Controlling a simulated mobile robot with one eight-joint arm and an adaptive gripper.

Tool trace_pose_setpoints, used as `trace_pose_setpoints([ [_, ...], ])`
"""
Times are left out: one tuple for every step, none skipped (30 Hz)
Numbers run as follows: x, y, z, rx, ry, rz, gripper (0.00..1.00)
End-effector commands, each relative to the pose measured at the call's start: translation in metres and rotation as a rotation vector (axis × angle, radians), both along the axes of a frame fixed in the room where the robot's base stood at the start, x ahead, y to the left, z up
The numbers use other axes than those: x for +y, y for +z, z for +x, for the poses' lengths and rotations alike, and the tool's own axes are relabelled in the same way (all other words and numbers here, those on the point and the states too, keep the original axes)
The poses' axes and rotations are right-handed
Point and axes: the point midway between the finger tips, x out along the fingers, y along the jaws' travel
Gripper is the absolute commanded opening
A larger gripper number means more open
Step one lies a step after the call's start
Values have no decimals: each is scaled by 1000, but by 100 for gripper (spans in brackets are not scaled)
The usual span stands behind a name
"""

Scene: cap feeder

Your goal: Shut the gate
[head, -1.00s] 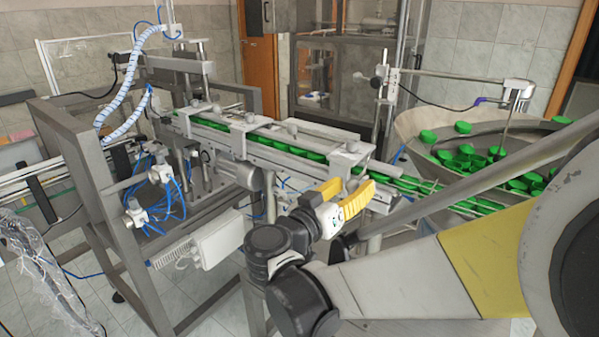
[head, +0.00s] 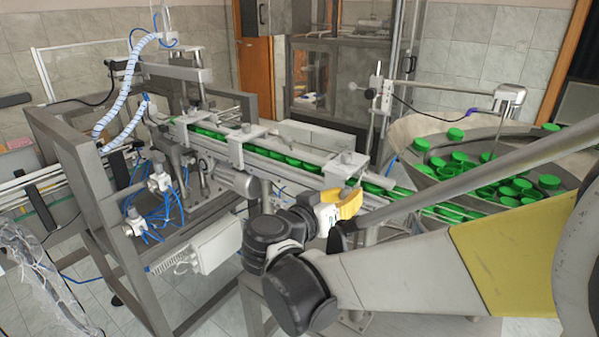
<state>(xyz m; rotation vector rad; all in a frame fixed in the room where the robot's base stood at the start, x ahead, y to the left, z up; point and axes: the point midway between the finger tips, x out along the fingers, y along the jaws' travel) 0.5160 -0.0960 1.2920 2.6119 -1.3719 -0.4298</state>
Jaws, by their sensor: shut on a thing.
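My gripper (head: 350,202), with yellow fingers, is in front of the near side of the cap rail (head: 290,165), just below its right-hand white bracket (head: 346,166). The fingers are close together and shut on a small part that they largely hide, apparently the gate. I cannot make out the gate's shape or how far it stands open. Green caps (head: 292,162) lie in a line along the rail, on both sides of the bracket.
A round feeder bowl (head: 410,133) with many loose green caps stands at the right. A grey machine frame (head: 100,200) with blue hoses stands at the left. A white box (head: 215,245) hangs below the rail. My arm covers the lower right.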

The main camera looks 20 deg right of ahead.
Motion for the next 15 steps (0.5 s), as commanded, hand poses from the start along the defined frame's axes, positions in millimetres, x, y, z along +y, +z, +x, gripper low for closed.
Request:
trace_pose_setpoints([
  [-1,12,-1,23,-1,34,0],
  [-1,13,-1,38,-1,56,0],
  [-1,16,0,59,-2,84,0],
  [-1,18,0,75,-1,107,0],
  [-2,20,0,92,-2,130,0],
  [-2,22,1,113,-2,160,0],
  [-2,24,1,131,-2,183,0],
  [-3,25,1,147,-2,206,0],
  [-4,27,1,170,-3,237,0],
  [-4,28,2,186,-3,260,0],
  [-5,29,2,202,-3,282,0],
  [-6,31,3,223,-4,313,0],
  [-6,32,3,239,-3,334,0],
  [-7,33,3,255,-4,356,0],
  [-7,34,4,275,-4,383,0],
])
